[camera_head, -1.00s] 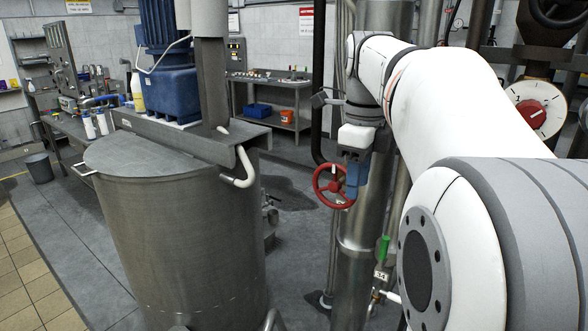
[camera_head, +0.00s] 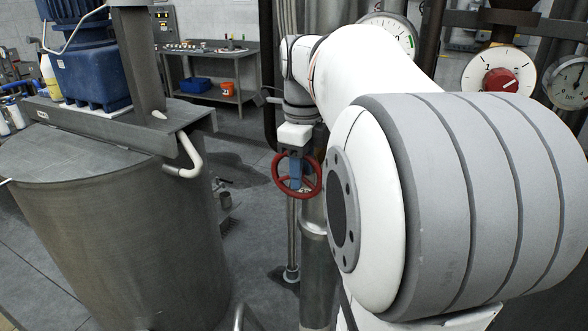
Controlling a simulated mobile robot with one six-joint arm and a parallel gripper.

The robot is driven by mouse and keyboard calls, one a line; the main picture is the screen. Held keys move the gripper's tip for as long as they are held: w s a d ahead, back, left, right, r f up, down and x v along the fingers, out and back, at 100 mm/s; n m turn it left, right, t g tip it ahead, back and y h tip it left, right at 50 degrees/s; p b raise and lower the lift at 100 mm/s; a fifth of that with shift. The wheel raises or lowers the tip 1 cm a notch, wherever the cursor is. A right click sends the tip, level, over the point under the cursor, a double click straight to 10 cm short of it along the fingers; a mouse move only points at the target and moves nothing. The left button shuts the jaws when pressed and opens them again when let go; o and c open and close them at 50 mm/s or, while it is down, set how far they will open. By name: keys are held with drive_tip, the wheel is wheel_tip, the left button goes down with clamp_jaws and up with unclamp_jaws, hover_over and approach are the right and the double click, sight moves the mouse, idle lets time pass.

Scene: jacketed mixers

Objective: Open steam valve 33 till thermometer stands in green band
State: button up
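A red handwheel (camera_head: 281,188) stands in front of a vertical steel pipe in the middle of the head view. I can read no number on it. My gripper (camera_head: 296,160) points down at the wheel, its pale body just above the rim. A blue part shows inside the wheel below the gripper; I cannot tell whether it belongs to the valve or to my fingers. Whether the fingers touch the rim, and how far apart they are, is not clear. A white round dial with a green mark (camera_head: 402,34) is partly hidden behind my arm; its needle cannot be read.
A steel mixer vessel (camera_head: 120,240) with a blue motor (camera_head: 90,70) fills the left. A dial with a red knob (camera_head: 499,81) and a grey gauge (camera_head: 568,82) are at upper right. A bench (camera_head: 210,60) stands behind.

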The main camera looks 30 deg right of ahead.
drive_tip(key=shift+f, duration=0.5)
drive_tip(key=shift+c, duration=0.2)
clamp_jaws()
